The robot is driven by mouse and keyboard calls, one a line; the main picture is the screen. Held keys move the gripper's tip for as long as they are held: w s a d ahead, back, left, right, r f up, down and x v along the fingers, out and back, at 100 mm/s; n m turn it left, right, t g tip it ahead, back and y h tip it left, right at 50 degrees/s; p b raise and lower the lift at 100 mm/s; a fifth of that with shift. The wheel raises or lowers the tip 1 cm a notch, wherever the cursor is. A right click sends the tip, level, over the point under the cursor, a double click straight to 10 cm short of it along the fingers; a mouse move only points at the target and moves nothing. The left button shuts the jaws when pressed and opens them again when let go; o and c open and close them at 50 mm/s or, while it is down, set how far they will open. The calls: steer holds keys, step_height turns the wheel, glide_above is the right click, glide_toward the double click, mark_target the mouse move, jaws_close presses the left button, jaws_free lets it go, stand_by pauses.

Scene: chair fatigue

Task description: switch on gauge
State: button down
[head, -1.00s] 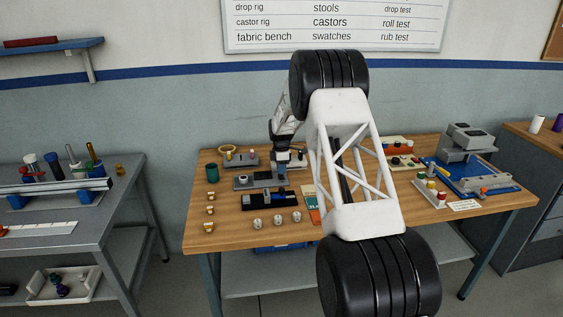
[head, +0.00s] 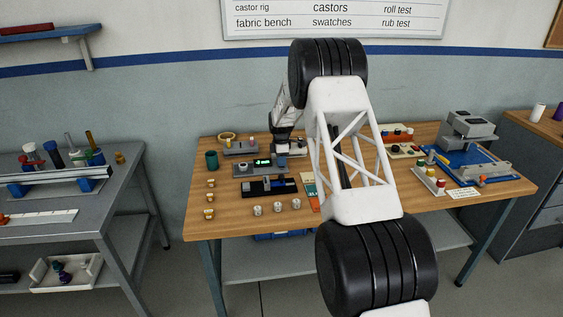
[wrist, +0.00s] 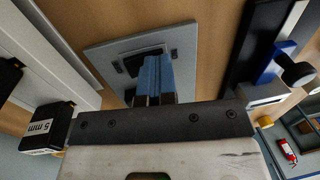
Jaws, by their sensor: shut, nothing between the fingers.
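The gauge (head: 245,169) is a low grey unit near the back left of the wooden table. Its small display (head: 263,162) glows green in the head view. My gripper (head: 282,166) is just to the right of the display, low over the table. In the wrist view my gripper's blue fingers (wrist: 154,75) are shut together and empty. Their tips are over a grey plate (wrist: 104,58) with a dark part (wrist: 140,59), partly hidden behind the fingers. I cannot tell whether the tips touch it.
A block marked "5 mm" (wrist: 42,128) is left of the fingers in the wrist view. A green cup (head: 211,160) stands at left.

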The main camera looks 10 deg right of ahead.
steer(key=shift+w, duration=0.2)
steer(key=shift+w+r, duration=0.2)
steer(key=shift+w, duration=0.35)
steer(key=shift+r, duration=0.15)
step_height(320, 180, up, 14)
steer(key=s, duration=0.1)
steer(key=shift+s, duration=0.35)
stand_by(0.5)
